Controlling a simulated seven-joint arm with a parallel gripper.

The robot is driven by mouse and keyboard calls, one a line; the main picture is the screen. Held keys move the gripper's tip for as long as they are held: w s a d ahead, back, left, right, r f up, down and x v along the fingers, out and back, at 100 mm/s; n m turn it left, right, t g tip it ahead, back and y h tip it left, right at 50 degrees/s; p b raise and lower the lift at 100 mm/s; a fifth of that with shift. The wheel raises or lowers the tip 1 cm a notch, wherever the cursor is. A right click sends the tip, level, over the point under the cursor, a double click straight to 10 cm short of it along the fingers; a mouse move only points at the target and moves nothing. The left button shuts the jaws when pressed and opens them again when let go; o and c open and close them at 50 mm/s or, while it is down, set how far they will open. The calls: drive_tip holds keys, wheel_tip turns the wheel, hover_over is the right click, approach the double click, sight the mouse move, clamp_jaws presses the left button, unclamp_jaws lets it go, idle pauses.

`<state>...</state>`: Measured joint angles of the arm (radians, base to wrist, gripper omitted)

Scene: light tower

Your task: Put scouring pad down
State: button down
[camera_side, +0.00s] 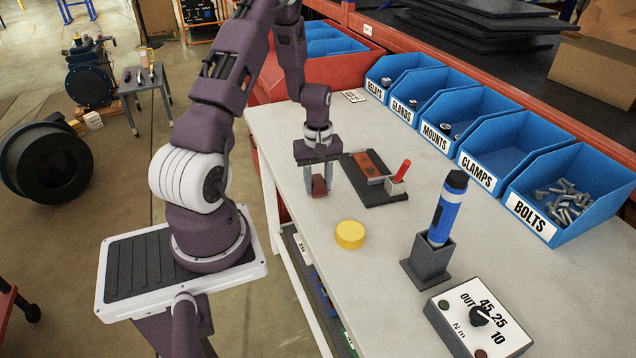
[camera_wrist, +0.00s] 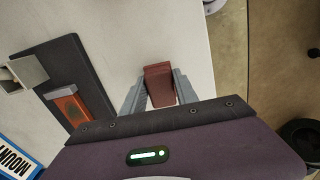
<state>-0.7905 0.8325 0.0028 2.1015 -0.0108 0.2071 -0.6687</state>
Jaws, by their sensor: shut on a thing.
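The scouring pad (camera_side: 319,186) is a small dark red block. My gripper (camera_side: 318,183) is shut on it and points down over the table near its left edge. In the wrist view, the pad (camera_wrist: 159,84) sits between the two grey fingers of my gripper (camera_wrist: 160,86). I cannot tell whether the pad touches the tabletop. The grey-white table (camera_side: 290,150) has bare surface around the pad.
A dark mat (camera_side: 380,192) right of my gripper carries an orange-brown block (camera_side: 369,164) and a red-handled piece (camera_side: 401,173). A yellow disc (camera_side: 350,234), a blue marker-like tool (camera_side: 447,208) in a stand and a dial box (camera_side: 480,318) are nearer. Labelled blue bins (camera_side: 530,222) line the back.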

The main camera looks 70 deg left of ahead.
drive_tip(key=shift+f, duration=0.15)
drive_tip(key=shift+f, duration=0.15)
drive_tip(key=c, duration=0.9)
unclamp_jaws()
drive_tip(key=shift+c, duration=0.2)
